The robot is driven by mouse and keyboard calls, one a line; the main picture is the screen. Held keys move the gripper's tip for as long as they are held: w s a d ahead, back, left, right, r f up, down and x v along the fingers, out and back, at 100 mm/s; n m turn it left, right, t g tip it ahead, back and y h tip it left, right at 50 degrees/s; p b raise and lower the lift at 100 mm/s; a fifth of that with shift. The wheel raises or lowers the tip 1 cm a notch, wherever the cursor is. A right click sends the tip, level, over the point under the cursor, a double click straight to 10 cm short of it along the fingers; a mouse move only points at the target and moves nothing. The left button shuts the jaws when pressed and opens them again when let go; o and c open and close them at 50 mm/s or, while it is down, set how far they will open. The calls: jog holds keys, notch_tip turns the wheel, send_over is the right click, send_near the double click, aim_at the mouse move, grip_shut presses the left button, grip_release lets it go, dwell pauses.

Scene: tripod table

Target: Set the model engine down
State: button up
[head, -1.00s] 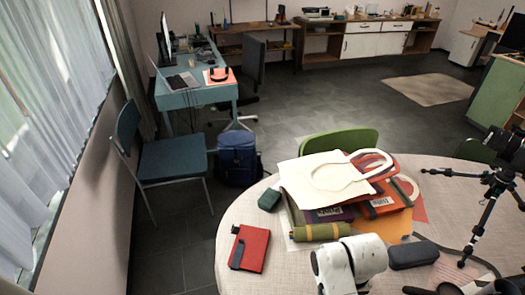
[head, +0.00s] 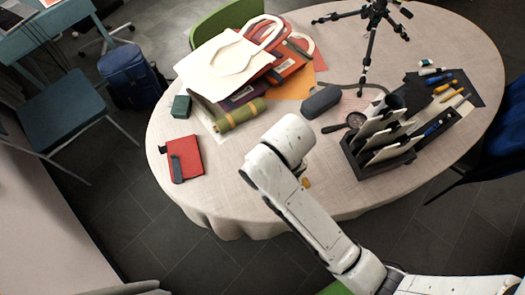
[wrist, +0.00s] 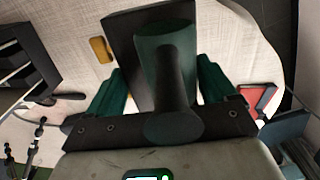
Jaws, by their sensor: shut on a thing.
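The model engine shows in the wrist view as a dark green, rounded upright body (wrist: 166,52) with a dark rectangular slab (wrist: 122,30) behind it. My gripper (wrist: 160,70) has its two green fingers on either side of it and is shut on it. The pale table top lies beyond it; I cannot tell whether the engine touches the table. In the head view my white arm reaches over the near edge of the round table (head: 235,195) and hides the gripper and the engine.
A small yellow block (wrist: 100,50) lies beside the engine. A black organiser (head: 375,165), magnifier (head: 355,120), dark case (head: 321,102), tripod (head: 372,45), green-yellow roll (head: 240,115), red notebook (head: 185,158) and small green box (head: 181,107) surround the area. Bare table lies between notebook and arm.

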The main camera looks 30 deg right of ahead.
jog(key=shift+s+a+r, duration=0.3)
jog(key=shift+s+r, duration=0.25)
jog(key=w+f, duration=0.1)
jog(key=w, duration=0.1)
jog(key=w+f+b, duration=0.1)
jog(key=w, duration=0.2)
jog(key=w+f, duration=0.1)
jog(key=w, duration=0.2)
jog(key=shift+w+a+f+b, duration=0.1)
jog(key=shift+a+b, duration=0.15)
jog(key=shift+b, duration=0.1)
jog(key=w+f, duration=0.2)
jog(key=f, duration=0.1)
jog(key=w+f, duration=0.3)
jog(key=shift+w+a+f, duration=0.1)
jog(key=shift+w+a, duration=0.05)
jog(key=shift+w, duration=0.05)
jog(key=shift+f, duration=1.65)
jog(key=o, duration=1.5)
jog(key=shift+f, duration=0.2)
jog(key=shift+o, duration=1.4)
jog(key=shift+r, duration=0.15)
